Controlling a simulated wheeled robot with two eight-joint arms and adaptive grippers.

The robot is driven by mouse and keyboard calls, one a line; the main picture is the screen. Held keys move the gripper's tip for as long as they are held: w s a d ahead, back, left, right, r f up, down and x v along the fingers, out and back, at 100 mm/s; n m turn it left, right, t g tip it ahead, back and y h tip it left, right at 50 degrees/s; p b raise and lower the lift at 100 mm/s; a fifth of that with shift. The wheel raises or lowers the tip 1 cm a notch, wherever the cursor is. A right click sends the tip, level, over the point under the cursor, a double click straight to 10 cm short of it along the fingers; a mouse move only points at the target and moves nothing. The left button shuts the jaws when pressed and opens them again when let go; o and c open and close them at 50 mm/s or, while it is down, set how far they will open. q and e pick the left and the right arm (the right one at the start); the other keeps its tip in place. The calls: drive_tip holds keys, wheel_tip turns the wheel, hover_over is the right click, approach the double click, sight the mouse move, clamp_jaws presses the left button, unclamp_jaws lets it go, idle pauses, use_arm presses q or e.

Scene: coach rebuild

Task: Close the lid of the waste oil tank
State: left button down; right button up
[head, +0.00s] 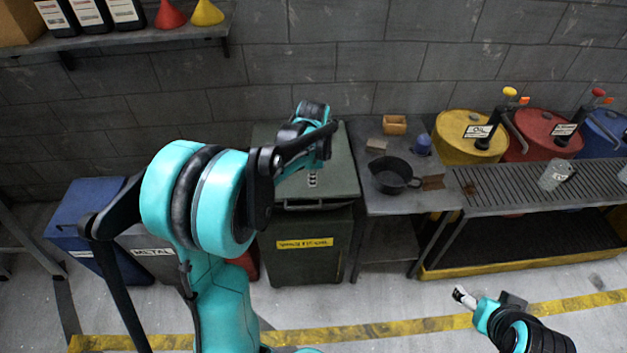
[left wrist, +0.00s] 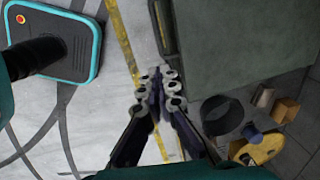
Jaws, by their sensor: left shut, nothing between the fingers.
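The waste oil tank (head: 305,265) is a dark green cabinet with a yellow label, standing against the wall. Its green lid (head: 340,170) lies over the top and looks nearly level, with a bar handle at the front edge. I cannot tell whether the lid is fully seated. My left gripper (head: 312,179) is shut and empty, over the lid behind its handle. In the left wrist view the closed fingertips (left wrist: 162,88) show near the edge of the lid (left wrist: 235,45); contact is unclear. My right gripper (head: 465,297) is low at the front right, away from the tank; its opening is unclear.
A metal table (head: 385,207) with a black pan (head: 392,175) stands right of the tank. Beyond it are yellow (head: 455,150) and red (head: 535,125) drums behind a grated bench. A blue bin (head: 75,200) stands left. The floor in front is clear.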

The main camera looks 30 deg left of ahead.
sight(312, 208)
use_arm(q)
drive_tip(key=f+b, duration=0.1)
drive_tip(key=f, duration=0.3)
drive_tip(key=w+f+b, duration=0.1)
drive_tip(key=f+b, duration=0.1)
drive_tip(key=f, duration=0.3)
drive_tip(key=a+f+b, duration=0.1)
drive_tip(key=f, duration=0.3)
drive_tip(key=shift+w+f, duration=0.2)
drive_tip(key=shift+f, duration=0.05)
use_arm(e)
wheel_tip(312, 208, down, 5)
drive_tip(key=shift+r, duration=0.15)
